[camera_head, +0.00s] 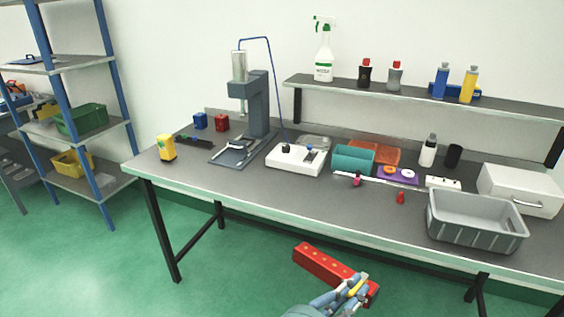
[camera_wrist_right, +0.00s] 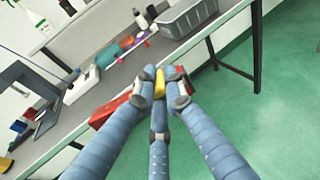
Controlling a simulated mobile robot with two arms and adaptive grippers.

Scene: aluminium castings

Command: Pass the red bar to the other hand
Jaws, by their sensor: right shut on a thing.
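The red bar (camera_head: 322,263) has a row of small yellowish dots along its top and is held in the air in front of the table. My right gripper (camera_head: 354,287) is shut on its right end, and the bar's free end points up and left in the head view. In the right wrist view the fingers of my right gripper (camera_wrist_right: 160,88) close around the red bar (camera_wrist_right: 108,112), which sticks out to the left and is partly hidden by a blue finger. My left gripper is in neither view.
The workbench (camera_head: 240,190) stands behind the bar, with a grey bin (camera_head: 470,237), a white box (camera_head: 521,192), a teal bin (camera_head: 353,160) and a press (camera_head: 256,103) on it. A blue shelf rack (camera_head: 88,110) is at left. The green floor before the bench is clear.

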